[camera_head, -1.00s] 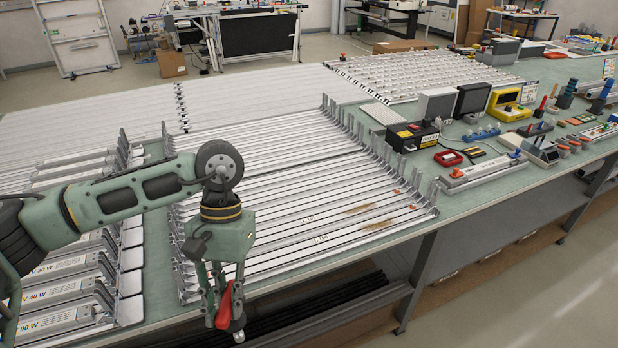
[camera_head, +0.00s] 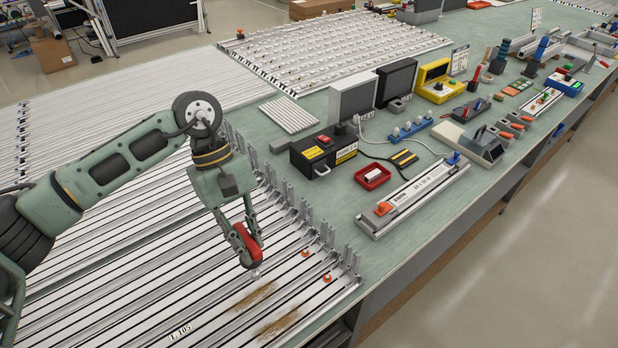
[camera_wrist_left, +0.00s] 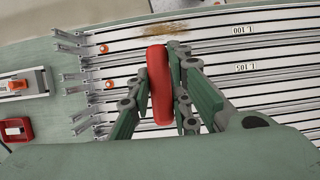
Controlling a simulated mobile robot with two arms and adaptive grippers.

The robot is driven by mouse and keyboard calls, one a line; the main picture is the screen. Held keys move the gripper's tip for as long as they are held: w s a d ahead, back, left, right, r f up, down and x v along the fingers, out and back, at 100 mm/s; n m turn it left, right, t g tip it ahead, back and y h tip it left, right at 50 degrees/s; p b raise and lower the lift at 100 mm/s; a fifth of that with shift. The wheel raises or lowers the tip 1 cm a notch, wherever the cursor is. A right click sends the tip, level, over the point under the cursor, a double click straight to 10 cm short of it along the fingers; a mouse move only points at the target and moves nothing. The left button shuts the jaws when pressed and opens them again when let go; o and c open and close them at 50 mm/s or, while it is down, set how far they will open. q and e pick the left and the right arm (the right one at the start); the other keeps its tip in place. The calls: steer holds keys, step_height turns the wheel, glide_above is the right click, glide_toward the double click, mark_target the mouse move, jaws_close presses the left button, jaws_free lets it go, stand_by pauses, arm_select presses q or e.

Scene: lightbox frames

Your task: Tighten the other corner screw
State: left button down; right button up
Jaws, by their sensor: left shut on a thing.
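My left gripper (camera_head: 245,245) is shut on a red-handled tool (camera_head: 249,238), which points down over the silver frame rails (camera_head: 190,262). A small pale tip shows below the tool; I cannot tell whether it touches a rail. In the left wrist view the red tool (camera_wrist_left: 159,85) stands between the green fingers. Two orange corner screws (camera_head: 305,252) and (camera_head: 327,278) sit near the bracketed rail ends, to the right of the gripper. The screws also show in the left wrist view (camera_wrist_left: 103,48) and (camera_wrist_left: 109,84). My right gripper is out of view.
Upright metal brackets (camera_head: 345,262) line the rail ends. Beyond them lie a black box (camera_head: 323,150), a red tray (camera_head: 372,176) and a long silver fixture (camera_head: 415,195). Brown stains (camera_head: 278,322) mark some rails. The green bench top (camera_head: 318,205) is bare between the brackets and fixture.

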arm_select(q)
steer(key=w+d+r+n+t+h+p, duration=0.1)
steer(key=w+d+r+n+t+h, duration=0.2)
steer(key=w+d+n, duration=0.7)
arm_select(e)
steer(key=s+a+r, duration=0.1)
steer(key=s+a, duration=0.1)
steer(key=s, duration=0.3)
arm_select(q)
steer(key=shift+m+y, duration=0.4)
steer(key=shift+y, duration=0.1)
steer(key=s+f+b, duration=0.1)
steer(key=f+b, duration=0.1)
steer(key=s+d+f+b, duration=0.1)
steer(key=b, duration=0.2)
steer(key=shift+s+f, duration=0.2)
steer(key=shift+f, duration=0.2)
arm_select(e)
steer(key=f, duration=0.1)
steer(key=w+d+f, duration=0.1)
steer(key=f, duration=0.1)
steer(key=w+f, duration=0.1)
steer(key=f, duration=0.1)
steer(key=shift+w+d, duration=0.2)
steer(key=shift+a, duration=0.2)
